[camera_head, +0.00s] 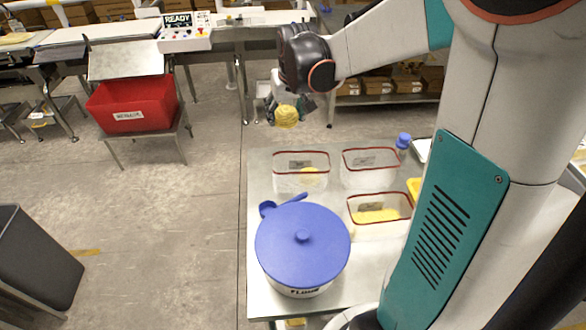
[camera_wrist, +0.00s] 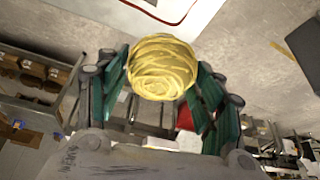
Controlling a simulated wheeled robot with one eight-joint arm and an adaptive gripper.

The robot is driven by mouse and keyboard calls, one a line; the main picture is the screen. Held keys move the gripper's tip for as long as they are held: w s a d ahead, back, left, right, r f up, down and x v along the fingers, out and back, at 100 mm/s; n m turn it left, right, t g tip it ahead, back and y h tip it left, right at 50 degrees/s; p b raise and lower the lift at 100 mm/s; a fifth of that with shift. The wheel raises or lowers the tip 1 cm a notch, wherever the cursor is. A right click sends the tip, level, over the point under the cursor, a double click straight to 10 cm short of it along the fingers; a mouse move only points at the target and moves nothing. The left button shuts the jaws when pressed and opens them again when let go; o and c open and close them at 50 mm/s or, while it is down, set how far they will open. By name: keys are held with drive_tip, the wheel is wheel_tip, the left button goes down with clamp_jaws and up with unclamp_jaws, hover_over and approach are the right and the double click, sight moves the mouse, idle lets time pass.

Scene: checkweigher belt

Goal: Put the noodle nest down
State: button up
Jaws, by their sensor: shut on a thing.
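The noodle nest (camera_head: 286,117) is a round yellow coil. My gripper (camera_head: 288,108) is shut on it and holds it in the air, beyond the far edge of the steel table. In the wrist view the noodle nest (camera_wrist: 163,67) sits between the two green fingers of my gripper (camera_wrist: 163,85), one on each side. A clear container with a red rim (camera_head: 301,180) stands on the table below and nearer, with a small yellow thing inside at its right.
The steel table (camera_head: 262,200) also bears another clear container (camera_head: 369,178), a container with yellow contents (camera_head: 380,230), a large blue-lidded tub (camera_head: 302,247) and a blue-capped bottle (camera_head: 403,141). A red bin (camera_head: 133,103) stands at the left, near the conveyor (camera_head: 252,44). Open floor lies between.

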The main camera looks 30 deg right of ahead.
drive_tip(key=b, duration=0.5)
approach(287, 158)
drive_tip(key=f, duration=0.1)
drive_tip(key=a+f, duration=0.1)
drive_tip(key=f, duration=0.2)
drive_tip(key=shift+s+a+f, duration=0.1)
drive_tip(key=shift+a+f, duration=0.15)
drive_tip(key=shift+f, duration=0.05)
drive_tip(key=shift+f+b, duration=0.4)
drive_tip(key=shift+f, duration=0.1)
drive_tip(key=shift+f, duration=0.1)
drive_tip(key=o, duration=1.2)
drive_tip(key=d+p+v, duration=0.1)
drive_tip(key=p+v, duration=0.3)
drive_tip(key=v, duration=0.9)
drive_tip(key=shift+w+a+r+p, duration=0.25)
drive_tip(key=shift+a+p, duration=0.05)
drive_tip(key=shift+a, duration=0.2)
